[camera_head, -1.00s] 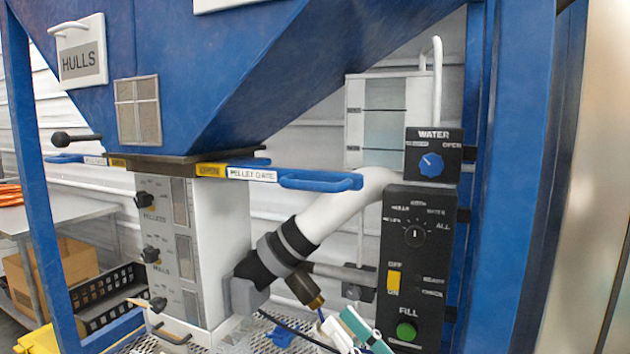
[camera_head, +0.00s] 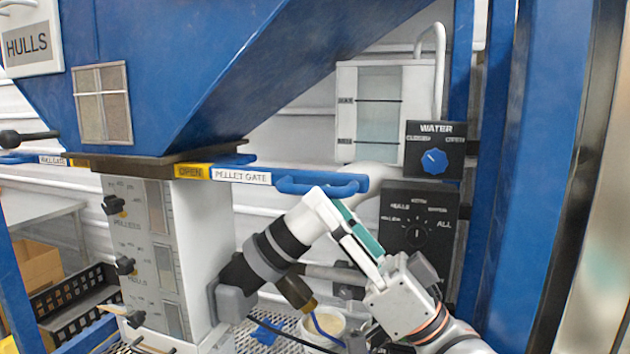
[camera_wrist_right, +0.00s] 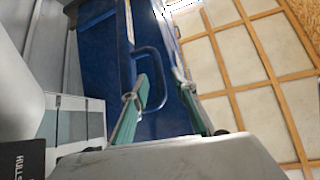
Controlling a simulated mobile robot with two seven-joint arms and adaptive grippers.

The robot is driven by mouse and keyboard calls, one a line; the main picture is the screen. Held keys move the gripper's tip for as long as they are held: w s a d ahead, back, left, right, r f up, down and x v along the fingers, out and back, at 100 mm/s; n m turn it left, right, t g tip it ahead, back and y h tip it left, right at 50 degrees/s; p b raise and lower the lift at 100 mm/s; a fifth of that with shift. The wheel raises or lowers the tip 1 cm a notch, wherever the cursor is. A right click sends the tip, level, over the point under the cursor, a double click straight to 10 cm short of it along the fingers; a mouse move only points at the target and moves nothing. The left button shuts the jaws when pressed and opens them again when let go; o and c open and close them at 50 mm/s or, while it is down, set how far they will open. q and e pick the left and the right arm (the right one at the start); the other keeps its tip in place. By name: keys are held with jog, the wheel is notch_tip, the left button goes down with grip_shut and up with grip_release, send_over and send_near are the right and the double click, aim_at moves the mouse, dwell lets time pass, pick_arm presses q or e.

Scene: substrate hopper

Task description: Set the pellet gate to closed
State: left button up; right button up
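The pellet gate's slide (camera_head: 240,176) sticks out to the right under the blue hopper. It shows a yellow OPEN mark beside its PELLET GATE label and ends in a blue loop handle (camera_head: 322,183). My right gripper (camera_head: 328,203) reaches up from the lower right, with its fingertips just below or at the handle. In the right wrist view the two teal-padded fingers (camera_wrist_right: 155,92) stand apart, and the handle loop (camera_wrist_right: 152,72) shows between them. I cannot tell whether they touch it. My left gripper is not in view.
The black control box (camera_head: 418,230) and the water knob (camera_head: 434,162) stand to the right. The hulls gate (camera_head: 45,160) is at the left. A white bucket (camera_head: 322,322) stands below.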

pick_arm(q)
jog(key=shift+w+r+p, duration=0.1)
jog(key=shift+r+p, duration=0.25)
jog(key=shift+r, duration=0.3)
pick_arm(e)
jog(key=shift+x, duration=1.5)
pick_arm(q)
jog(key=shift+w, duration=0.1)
pick_arm(e)
grip_shut()
